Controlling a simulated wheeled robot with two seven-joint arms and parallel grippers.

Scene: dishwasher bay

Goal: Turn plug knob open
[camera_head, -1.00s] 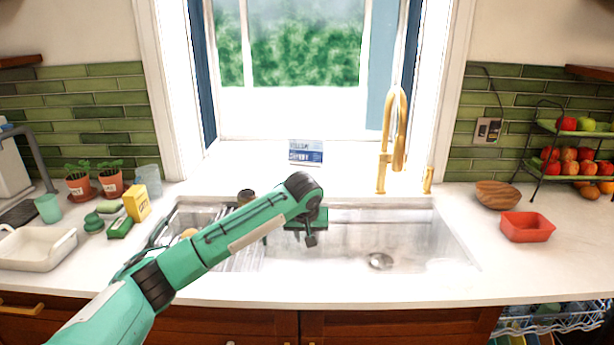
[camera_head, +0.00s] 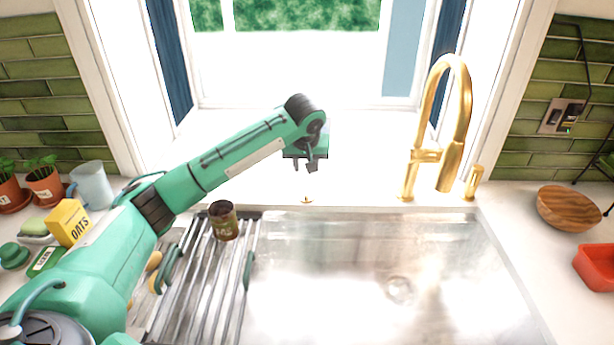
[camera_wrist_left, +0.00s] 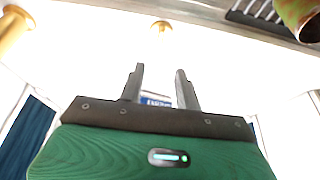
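The plug knob (camera_head: 307,199) is a small gold knob on the white counter strip behind the sink, left of the gold faucet. It also shows in the left wrist view (camera_wrist_left: 161,27), beyond the fingertips and roughly in line with the gap between them. My left gripper (camera_head: 310,167) hangs above the back counter, just behind the knob in the head view, apart from it. In the left wrist view its two dark fingers (camera_wrist_left: 160,68) are spread with nothing between them. My right gripper is in neither view.
The tall gold faucet (camera_head: 447,120) stands right of the knob. A jar (camera_head: 223,220) stands on the drying rack (camera_head: 200,290) over the sink's left side. The sink basin (camera_head: 340,280) is empty. A wooden bowl (camera_head: 570,207) sits at right.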

